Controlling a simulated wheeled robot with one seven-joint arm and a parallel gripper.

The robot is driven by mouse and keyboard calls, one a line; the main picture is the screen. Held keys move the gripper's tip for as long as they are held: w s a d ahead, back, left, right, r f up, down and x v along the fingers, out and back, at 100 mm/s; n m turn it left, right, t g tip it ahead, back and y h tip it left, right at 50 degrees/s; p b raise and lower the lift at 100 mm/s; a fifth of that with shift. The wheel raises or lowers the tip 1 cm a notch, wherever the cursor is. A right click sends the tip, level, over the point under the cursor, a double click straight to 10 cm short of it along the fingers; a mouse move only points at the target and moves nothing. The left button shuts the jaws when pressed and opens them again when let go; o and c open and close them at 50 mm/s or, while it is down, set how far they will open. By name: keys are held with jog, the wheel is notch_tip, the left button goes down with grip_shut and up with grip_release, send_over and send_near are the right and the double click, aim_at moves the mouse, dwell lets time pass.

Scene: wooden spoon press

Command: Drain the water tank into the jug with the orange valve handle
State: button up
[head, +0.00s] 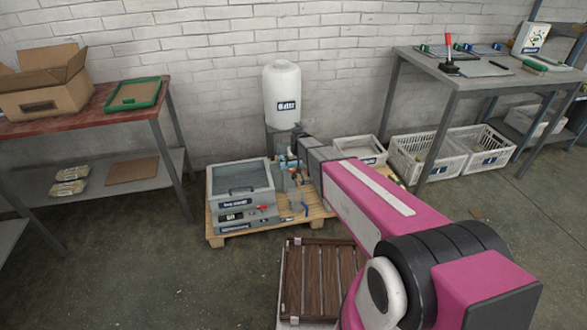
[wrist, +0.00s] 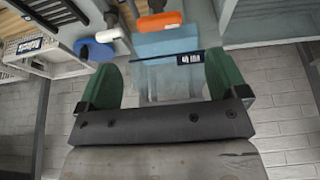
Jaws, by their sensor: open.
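The orange valve handle (wrist: 158,22) shows at the top of the wrist view, beyond my fingertips. My gripper (wrist: 163,66) is open, with its two green fingers wide apart. Between and beyond them is a clear, pale-blue-topped vessel (wrist: 166,46) with a dark label, perhaps the jug; I cannot tell whether the fingers touch it. In the head view a white tank (head: 282,90) with a dark label stands upright against the wall, above a pallet. My arm reaches to the fittings below it, and hides much of that area. The water level is not visible.
Grey labelled cases (head: 240,195) sit on the wooden pallet (head: 222,233), left of the fittings. A slatted brown crate (head: 318,278) is in front. Tables (head: 120,113) stand at left and right. White baskets (head: 415,155) lie at right. A blue round knob (wrist: 95,50) is near my left finger.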

aim_at(294, 172)
jog(key=x, duration=0.8)
jog(key=shift+f, duration=0.2)
jog(key=c, duration=0.9)
